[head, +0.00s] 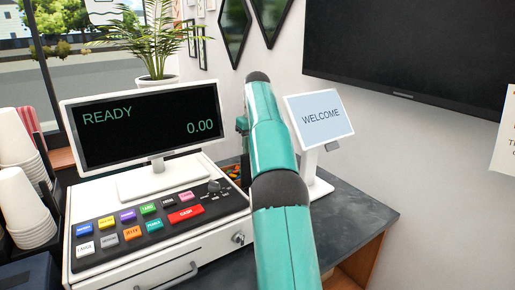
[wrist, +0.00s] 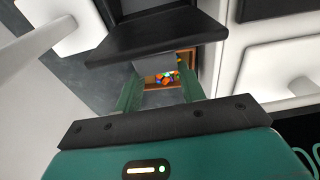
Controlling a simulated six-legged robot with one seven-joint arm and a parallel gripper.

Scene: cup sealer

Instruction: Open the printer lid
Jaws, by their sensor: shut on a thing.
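The black printer (wrist: 155,35) is close in front of my gripper in the wrist view, with its wide dark edge facing me. My gripper (wrist: 160,78) has two green fingers at this edge, and a grey piece shows between their tips. It is shut on what looks like the printer lid, though the contact itself is partly hidden. I cannot tell how far the lid is raised. In the head view my teal arm hides the printer and most of the gripper.
A register with a READY screen (head: 150,125) and coloured keys stands left. A WELCOME display (head: 320,120) stands right of my arm. A wooden box of colourful sweets (wrist: 165,78) lies beyond the fingers. Stacked white cups (head: 25,205) are at far left. The dark counter (head: 350,215) is bare at right.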

